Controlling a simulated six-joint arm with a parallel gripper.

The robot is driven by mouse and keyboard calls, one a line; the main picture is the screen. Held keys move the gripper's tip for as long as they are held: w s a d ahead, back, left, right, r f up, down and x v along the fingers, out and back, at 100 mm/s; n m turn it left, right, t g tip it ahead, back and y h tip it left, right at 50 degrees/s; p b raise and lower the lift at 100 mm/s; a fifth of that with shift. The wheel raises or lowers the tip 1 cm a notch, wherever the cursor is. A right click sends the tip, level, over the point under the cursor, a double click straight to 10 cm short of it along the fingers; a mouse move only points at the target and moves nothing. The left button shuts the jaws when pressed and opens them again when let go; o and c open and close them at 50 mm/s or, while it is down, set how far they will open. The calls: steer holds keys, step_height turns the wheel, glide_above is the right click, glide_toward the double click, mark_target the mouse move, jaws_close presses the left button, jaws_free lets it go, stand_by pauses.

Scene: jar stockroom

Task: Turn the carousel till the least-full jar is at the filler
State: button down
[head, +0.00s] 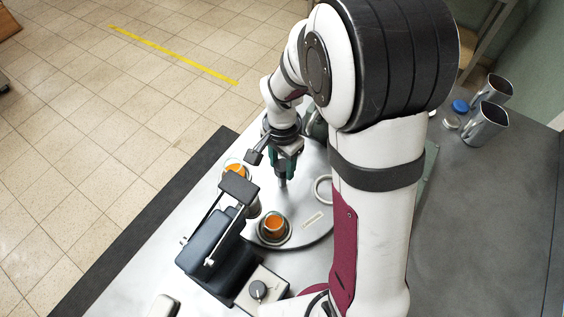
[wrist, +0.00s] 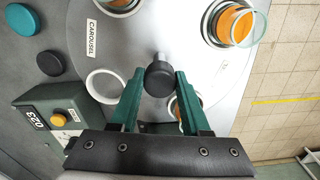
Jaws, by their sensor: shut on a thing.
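The carousel (head: 300,238) is a grey disc, labelled in the wrist view (wrist: 82,60). My gripper (head: 283,182) has its green fingers around a black knob (wrist: 160,78) that stands up from the disc. One jar with orange contents (head: 274,224) sits near the disc's front edge. Another orange-filled jar (head: 236,168) is at the left, partly behind the dark filler-like machine's arm (head: 238,188). In the wrist view, a glass jar with orange (wrist: 236,25) is at upper right, and another (wrist: 172,106) is partly hidden by my right finger. Fill levels are hard to compare.
An empty-looking white ring (wrist: 105,85) lies on the disc. A dark machine (head: 215,245) stands at the disc's left front. Metal cups (head: 485,122) stand at the far right.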

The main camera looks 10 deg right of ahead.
steer(key=shift+m, duration=11.4)
steer(key=shift+c, duration=1.9)
jaws_free()
